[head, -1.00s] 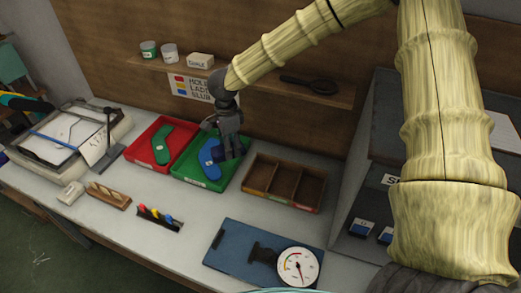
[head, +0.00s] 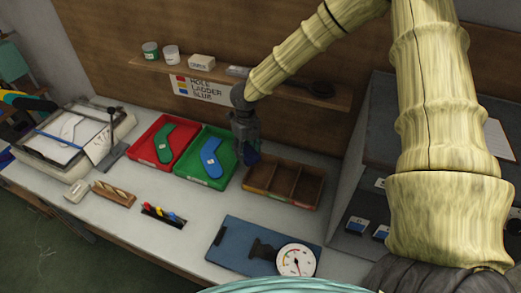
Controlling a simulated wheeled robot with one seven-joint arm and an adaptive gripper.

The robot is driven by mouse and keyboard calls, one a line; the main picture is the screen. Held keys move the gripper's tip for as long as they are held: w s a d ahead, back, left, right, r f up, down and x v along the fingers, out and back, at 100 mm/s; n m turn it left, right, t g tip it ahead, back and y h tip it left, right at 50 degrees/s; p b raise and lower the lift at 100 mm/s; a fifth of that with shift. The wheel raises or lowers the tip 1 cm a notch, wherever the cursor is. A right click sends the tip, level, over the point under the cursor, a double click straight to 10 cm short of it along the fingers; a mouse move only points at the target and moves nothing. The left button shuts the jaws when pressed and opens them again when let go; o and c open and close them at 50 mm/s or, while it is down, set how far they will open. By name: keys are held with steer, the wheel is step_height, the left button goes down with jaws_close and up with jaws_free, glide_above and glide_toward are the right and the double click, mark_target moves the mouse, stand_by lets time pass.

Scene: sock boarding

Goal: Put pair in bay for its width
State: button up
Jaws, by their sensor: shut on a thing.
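My gripper (head: 248,150) is shut on a small dark blue bundle (head: 251,158), probably the pair, and holds it above the right edge of the green tray, just left of the wooden box. The gripper hides much of the bundle, so its width cannot be told. The wooden box (head: 267,194) has three side-by-side bays, which look empty, and small coloured marks on its front edge. The green tray (head: 188,178) holds a blue sock-shaped board (head: 211,158). The red tray (head: 145,158) holds a green sock-shaped board (head: 164,143).
A shelf (head: 225,82) with pots, a box and a dark paddle runs behind the arm, over a colour-marked sign (head: 197,90). A grey cabinet (head: 370,165) stands right of the wooden box. A blue board (head: 235,240) with a dial gauge (head: 295,261) lies in front.

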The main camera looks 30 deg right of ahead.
steer(key=m, duration=0.1)
steer(key=d+m+p, duration=0.1)
steer(key=m, duration=0.1)
steer(key=d+m, duration=0.1)
steer(key=m, duration=0.1)
steer(key=shift+s+f, duration=0.35)
steer(key=shift+f, duration=0.05)
steer(key=m, duration=0.2)
steer(key=d+f+m+p, duration=0.1)
steer(key=m, duration=0.1)
steer(key=d+m, duration=0.1)
steer(key=m, duration=0.1)
steer(key=shift+s+d+f+p, duration=0.15)
steer(key=shift+s+d+p, duration=0.05)
steer(key=shift+s+p, duration=0.2)
steer(key=shift+f, duration=0.1)
steer(key=shift+f+b, duration=2.2)
steer(key=shift+f, duration=0.85)
steer(key=o, duration=1.4)
